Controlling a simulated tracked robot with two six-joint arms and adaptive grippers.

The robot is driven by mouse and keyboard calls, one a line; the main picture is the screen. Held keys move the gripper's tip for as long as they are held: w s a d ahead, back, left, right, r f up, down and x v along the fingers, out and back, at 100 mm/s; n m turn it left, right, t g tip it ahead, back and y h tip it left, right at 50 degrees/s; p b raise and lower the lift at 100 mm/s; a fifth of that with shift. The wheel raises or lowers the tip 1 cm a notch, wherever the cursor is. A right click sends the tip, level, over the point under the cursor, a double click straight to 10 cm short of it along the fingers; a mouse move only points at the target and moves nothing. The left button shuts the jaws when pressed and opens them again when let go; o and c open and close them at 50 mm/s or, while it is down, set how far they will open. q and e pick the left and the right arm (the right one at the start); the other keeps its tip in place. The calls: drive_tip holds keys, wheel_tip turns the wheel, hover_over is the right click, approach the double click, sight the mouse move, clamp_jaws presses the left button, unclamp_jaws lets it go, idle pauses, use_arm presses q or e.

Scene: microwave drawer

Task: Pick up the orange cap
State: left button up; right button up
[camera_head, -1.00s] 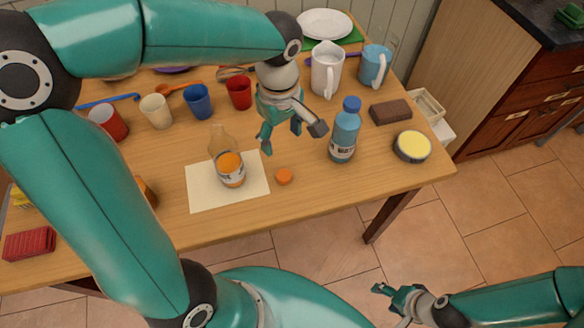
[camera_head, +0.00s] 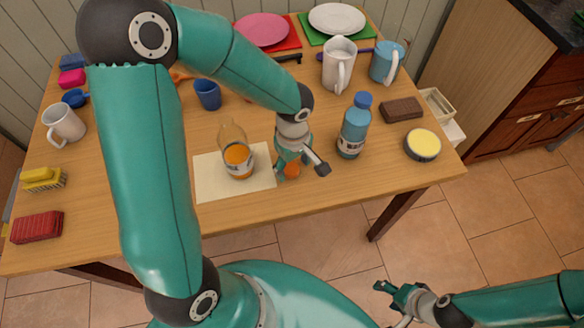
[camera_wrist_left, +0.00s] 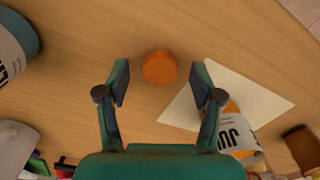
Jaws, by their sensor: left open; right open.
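The small round orange cap (camera_head: 292,170) lies on the wooden table just right of the paper sheet, partly hidden by my left gripper in the head view. In the left wrist view the cap (camera_wrist_left: 160,68) sits flat on the wood, ahead of and between the fingertips, with nothing touching it. My left gripper (camera_head: 300,168) is open and empty, low over the table and pointing down at the cap. Its two fingers (camera_wrist_left: 160,82) show spread in the left wrist view. My right gripper (camera_head: 388,297) is open and empty, off the table's front at the lower right.
A juice bottle (camera_head: 238,160) stands on the white paper (camera_head: 208,180) left of the cap. A blue bottle (camera_head: 354,130) stands close on the right. A yellow-topped tub (camera_head: 423,144) and brown block (camera_head: 402,109) lie further right. The table's front edge is near.

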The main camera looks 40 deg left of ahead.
sight(294, 171)
use_arm(q)
drive_tip(key=shift+f, duration=0.65)
drive_tip(key=c, duration=0.8)
drive_tip(key=shift+r, duration=0.15)
wheel_tip(294, 171, up, 20)
drive_tip(key=shift+f+p, duration=0.1)
drive_tip(key=shift+p, duration=0.6)
